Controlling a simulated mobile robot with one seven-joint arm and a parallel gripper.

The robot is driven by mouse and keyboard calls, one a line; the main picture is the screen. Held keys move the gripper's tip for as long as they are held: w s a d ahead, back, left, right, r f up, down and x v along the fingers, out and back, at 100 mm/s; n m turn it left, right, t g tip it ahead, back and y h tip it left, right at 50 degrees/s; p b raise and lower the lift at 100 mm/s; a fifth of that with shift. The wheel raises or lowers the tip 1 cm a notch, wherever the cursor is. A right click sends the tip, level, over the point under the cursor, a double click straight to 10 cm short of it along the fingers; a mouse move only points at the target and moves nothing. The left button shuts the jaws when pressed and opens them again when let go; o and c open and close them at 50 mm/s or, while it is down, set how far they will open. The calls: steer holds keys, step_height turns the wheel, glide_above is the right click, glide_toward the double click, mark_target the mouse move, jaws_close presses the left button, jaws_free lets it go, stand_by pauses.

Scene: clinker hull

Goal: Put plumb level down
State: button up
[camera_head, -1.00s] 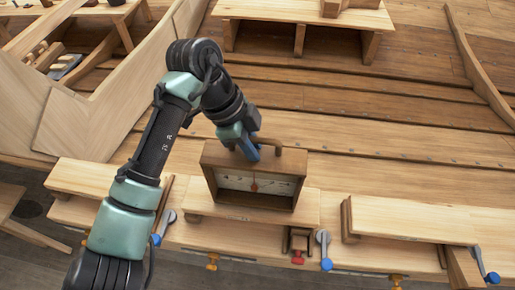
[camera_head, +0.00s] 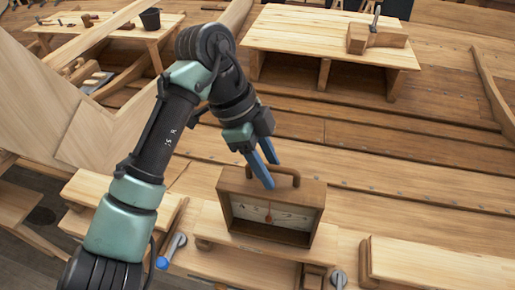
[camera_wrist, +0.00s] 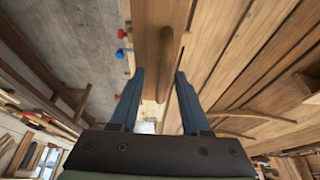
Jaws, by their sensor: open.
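The plumb level (camera_head: 269,225) is a brown wooden box with a handle on top, a pale scale and a red pointer in its open front. It stands upright on a light wooden board (camera_head: 225,252) in the head view. My gripper (camera_head: 264,168) is open, its blue fingers just above and behind the box top, beside the handle (camera_head: 283,175). In the wrist view the open fingers (camera_wrist: 157,88) have nothing between their tips; the wooden handle (camera_wrist: 166,60) lies ahead of them. The lower edge of the box hides part of the board.
A low bench (camera_head: 300,40) with a wooden block and clamp (camera_head: 378,37) stands behind. Another board (camera_head: 440,272) lies to the right. A blue-tipped clamp (camera_head: 172,250) is at the front left. A far table (camera_head: 110,28) holds a dark bucket (camera_head: 150,19).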

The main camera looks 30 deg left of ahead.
steer(key=v, duration=0.7)
steer(key=shift+b, duration=0.4)
steer(key=w+d+r+t, duration=0.3)
steer(key=w+d+t, duration=0.1)
steer(key=w+d, duration=0.45)
steer(key=w+d+r+n+t+h, duration=0.4)
steer(key=d+r+t, duration=0.5)
steer(key=d+r, duration=0.55)
steer(key=s+a+r+n+t+y, duration=0.4)
steer(key=s+r+n+t+y, duration=0.3)
steer(key=s+r+n+t, duration=0.3)
steer(key=s+r+t, duration=0.3)
steer(key=s+r, duration=0.3)
steer(key=r, duration=0.1)
steer(key=shift+s+n+y, duration=0.3)
steer(key=shift+n+y, duration=0.1)
